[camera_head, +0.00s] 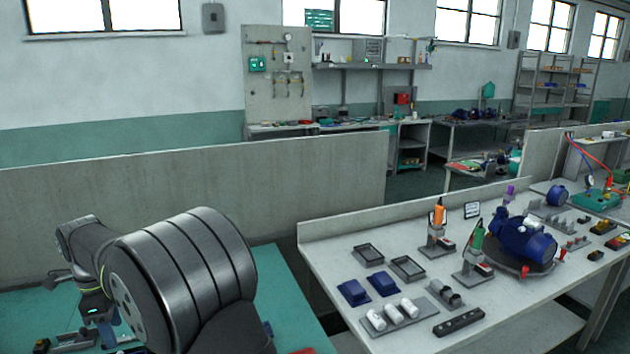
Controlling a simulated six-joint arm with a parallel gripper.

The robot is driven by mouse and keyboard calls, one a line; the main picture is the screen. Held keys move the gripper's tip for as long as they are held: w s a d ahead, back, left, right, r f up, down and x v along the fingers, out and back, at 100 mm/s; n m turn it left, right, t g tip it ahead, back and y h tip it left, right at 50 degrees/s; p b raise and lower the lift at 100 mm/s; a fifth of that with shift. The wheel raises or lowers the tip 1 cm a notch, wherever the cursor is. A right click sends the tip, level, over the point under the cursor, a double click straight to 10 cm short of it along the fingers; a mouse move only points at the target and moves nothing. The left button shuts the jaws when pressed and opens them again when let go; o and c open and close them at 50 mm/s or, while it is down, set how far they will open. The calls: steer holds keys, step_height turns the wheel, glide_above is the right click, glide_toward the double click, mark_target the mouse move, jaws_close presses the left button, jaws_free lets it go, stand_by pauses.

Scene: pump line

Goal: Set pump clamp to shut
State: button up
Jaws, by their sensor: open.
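A dark blue pump (525,240) stands on a round dark base on the grey bench at the right. Small red-tipped parts (561,256) sit at the edge of that base. I cannot tell which part is the pump clamp, or whether it is open or shut. My gripper (97,314) is at the lower left, over the teal bench, far from the blue pump. It is open, with its fingers small and partly hidden. Small metal and dark parts (72,340) lie below it, cut by the lower picture edge.
My large dark arm links cover much of the lower left. The grey bench (335,262) holds trays, blue blocks (383,284), white cylinders (409,307) and two upright tools (439,212). A low grey partition (200,185) runs behind the benches. Some teal bench surface (285,300) is clear.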

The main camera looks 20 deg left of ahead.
jaws_close()
steer(key=s+a+f+m+g+y, duration=0.1)
steer(key=s+f+m+y, duration=0.2)
steer(key=s, duration=0.3)
steer(key=s+a+f+m+g+y, duration=0.1)
steer(key=s+f+m+g+y, duration=0.1)
steer(key=s+f+y, duration=0.3)
steer(key=w+d+f+m+t, duration=0.2)
steer(key=d+m+t, duration=0.25)
steer(key=d, duration=0.25)
steer(key=w+d+f+m+t, duration=0.2)
steer(key=d+f+m+t, duration=0.1)
steer(key=d+m, duration=0.35)
steer(key=shift+n, duration=0.5)
steer(key=x, duration=0.9)
steer(key=shift+w+d, duration=0.1)
steer(key=shift+w, duration=0.25)
steer(key=a, duration=0.1)
steer(key=w+a, duration=0.1)
steer(key=a, duration=0.1)
steer(key=shift+w+f, duration=0.1)
steer(key=shift+w, duration=0.2)
steer(key=shift+w+a, duration=0.25)
steer(key=shift+a, duration=0.15)
